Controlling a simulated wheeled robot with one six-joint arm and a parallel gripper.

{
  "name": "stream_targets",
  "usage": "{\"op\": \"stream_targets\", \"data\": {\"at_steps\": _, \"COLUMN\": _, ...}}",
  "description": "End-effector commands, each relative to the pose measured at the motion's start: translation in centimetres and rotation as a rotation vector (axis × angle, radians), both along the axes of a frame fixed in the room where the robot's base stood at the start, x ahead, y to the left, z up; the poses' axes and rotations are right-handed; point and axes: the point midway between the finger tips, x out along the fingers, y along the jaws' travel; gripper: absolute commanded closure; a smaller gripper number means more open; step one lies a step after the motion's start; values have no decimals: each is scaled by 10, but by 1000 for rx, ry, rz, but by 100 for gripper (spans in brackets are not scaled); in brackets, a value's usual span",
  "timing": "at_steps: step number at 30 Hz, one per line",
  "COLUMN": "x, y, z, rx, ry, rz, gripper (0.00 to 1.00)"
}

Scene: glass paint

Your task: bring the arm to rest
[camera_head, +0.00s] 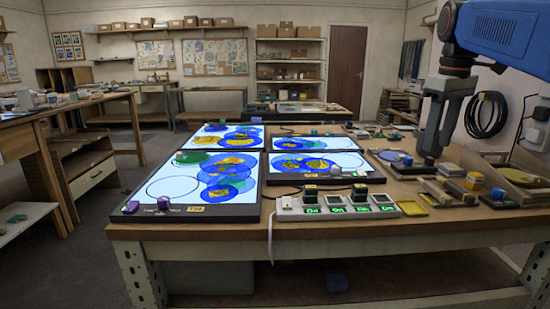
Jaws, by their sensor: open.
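My gripper (430,158) hangs from my blue arm at the right of the head view and points down. It is open, with its fingertips low over the right part of the workbench (330,232), by the wooden blocks and a blue disc (396,157). I cannot tell whether it touches anything there, and I see nothing held in it. The gap between the fingers is hard to make out at this angle.
Lit panels with blue, green and yellow glass pieces cover the bench's left and middle, including the front left panel (213,185). A white switch strip (335,207) lies at the front. Blocks (450,190) and a yellow tray (411,208) crowd the right side.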

Motion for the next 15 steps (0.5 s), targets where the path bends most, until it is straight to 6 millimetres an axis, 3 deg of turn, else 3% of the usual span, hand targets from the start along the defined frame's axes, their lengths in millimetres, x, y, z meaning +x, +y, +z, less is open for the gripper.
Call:
{"op": "stream_targets", "data": {"at_steps": 8, "x": -66, "y": 40, "z": -62, "rx": 9, "ry": -86, "rz": -110, "gripper": 58}}
{"op": "stream_targets", "data": {"at_steps": 15, "x": -123, "y": 68, "z": -128, "rx": 32, "ry": -163, "rz": -207, "gripper": 58}}
